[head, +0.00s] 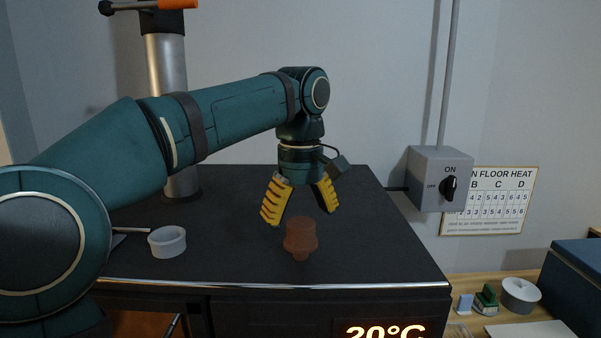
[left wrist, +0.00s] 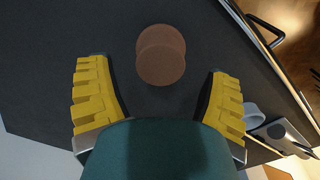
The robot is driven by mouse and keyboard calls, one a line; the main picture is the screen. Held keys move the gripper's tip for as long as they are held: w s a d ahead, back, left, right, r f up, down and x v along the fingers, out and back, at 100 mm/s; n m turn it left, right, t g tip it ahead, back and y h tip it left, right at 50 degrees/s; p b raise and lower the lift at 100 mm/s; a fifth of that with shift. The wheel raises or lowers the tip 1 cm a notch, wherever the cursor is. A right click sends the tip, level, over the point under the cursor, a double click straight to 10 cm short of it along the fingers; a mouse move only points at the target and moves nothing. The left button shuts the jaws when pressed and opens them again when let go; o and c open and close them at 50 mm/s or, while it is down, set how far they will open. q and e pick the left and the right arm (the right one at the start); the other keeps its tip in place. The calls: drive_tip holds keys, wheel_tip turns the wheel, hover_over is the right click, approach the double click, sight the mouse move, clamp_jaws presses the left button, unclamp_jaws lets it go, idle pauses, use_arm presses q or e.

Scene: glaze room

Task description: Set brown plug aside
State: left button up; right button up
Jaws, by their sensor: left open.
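The brown plug (head: 300,240) stands on the black top near its front edge, narrow end down. In the left wrist view the plug (left wrist: 161,56) shows from above as two overlapping brown discs, beyond the fingertips and between their lines. My left gripper (head: 298,203) points down above and slightly behind the plug, with its yellow fingers spread. In the left wrist view the left gripper (left wrist: 160,90) is open and empty, and I see no contact with the plug. My right gripper is in neither view.
A small white cup (head: 167,242) stands on the black top (head: 390,262), left of the plug. A metal post (head: 167,90) rises at the back left. A grey switch box (head: 440,178) is on the wall at right. The top right of the plug is clear.

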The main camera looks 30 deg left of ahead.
sight(301, 223)
use_arm(q)
wheel_tip(301, 223, up, 8)
drive_tip(key=p, duration=0.1)
drive_tip(key=shift+r, duration=0.25)
drive_tip(key=shift+s, duration=0.1)
idle(0.4)
